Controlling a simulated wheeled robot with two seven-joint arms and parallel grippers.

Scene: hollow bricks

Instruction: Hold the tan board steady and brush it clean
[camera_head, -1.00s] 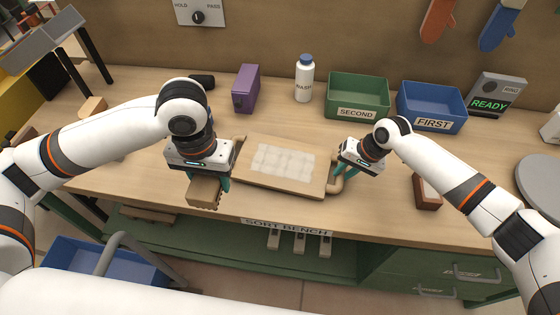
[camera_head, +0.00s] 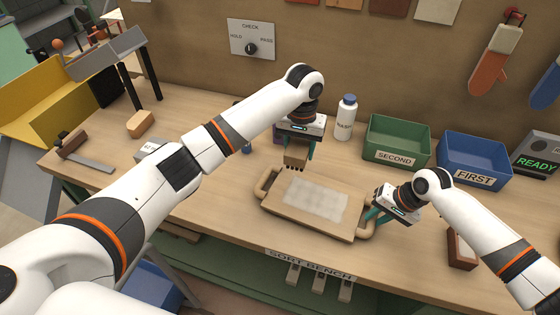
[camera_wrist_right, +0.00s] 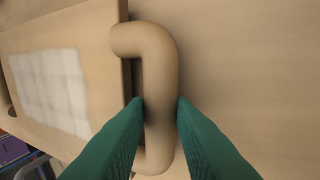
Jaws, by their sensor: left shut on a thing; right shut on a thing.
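The tan board (camera_head: 273,198) lies on the bench with a handle at each end and a pale patch (camera_head: 315,198) on its top. My left gripper (camera_head: 297,148) is shut on a tan brush (camera_head: 296,158) with dark bristles pointing down, at the board's far edge. I cannot tell whether the bristles touch the board. My right gripper (camera_head: 373,217) is shut on the board's right handle (camera_head: 366,227). In the right wrist view, its green fingers stand on both sides of that handle (camera_wrist_right: 158,95), and the pale patch (camera_wrist_right: 48,90) shows to the left.
A white bottle (camera_head: 344,122) stands behind the board, partly near my left gripper. Green (camera_head: 395,158) and blue (camera_head: 474,179) bins stand at the back right. A brown block (camera_head: 461,250) lies right of my right gripper.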

